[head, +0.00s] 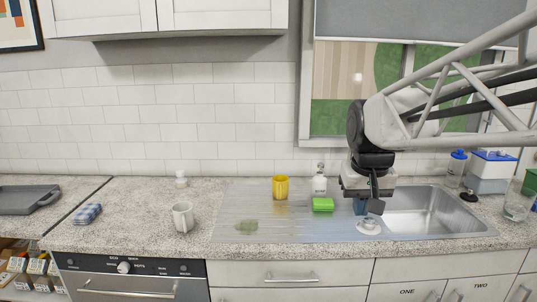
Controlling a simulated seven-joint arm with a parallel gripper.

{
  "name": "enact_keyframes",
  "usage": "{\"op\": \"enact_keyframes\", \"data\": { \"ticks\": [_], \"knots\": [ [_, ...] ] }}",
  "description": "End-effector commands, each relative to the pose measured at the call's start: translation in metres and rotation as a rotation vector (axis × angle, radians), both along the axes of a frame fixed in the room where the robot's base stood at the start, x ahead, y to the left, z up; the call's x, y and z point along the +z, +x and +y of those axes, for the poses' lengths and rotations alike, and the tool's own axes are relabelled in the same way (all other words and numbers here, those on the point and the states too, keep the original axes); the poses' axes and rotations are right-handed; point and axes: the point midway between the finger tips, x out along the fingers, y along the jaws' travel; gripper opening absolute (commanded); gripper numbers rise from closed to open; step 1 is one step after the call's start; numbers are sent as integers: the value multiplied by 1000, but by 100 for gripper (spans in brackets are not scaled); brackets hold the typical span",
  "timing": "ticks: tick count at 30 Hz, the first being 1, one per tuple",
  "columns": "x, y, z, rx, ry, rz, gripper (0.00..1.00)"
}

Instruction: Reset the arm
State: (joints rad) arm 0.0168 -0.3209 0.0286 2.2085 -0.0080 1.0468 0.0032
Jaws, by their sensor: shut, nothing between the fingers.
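My gripper (375,204) is at the right of the counter, pointing down at the left edge of the sink. Its dark fingers are shut with nothing visible between them. A blue object (359,206) stands just left of the fingers, partly hidden by the gripper. A small white item (369,225) sits below the fingers in the picture, on the clear drainboard. I cannot tell how high the fingertips are above the surface. My arm comes in from the upper right, in front of the window.
A white mug (183,217) stands left. The sink (425,212) is right, with a glass (517,207) beyond. Counter left of the mug is mostly clear.

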Motion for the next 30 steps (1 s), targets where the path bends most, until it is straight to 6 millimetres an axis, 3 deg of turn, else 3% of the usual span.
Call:
{"op": "enact_keyframes", "data": {
  "ticks": [3, 18, 24, 30],
  "knots": [
    [-11, -30, 1, 0, 0, -10, 0],
    [-74, -142, 4, -3, 0, -42, 0],
    [-95, -171, 5, -3, 0, -50, 0],
    [-103, -182, 5, -3, 1, -54, 0]
  ]
}}
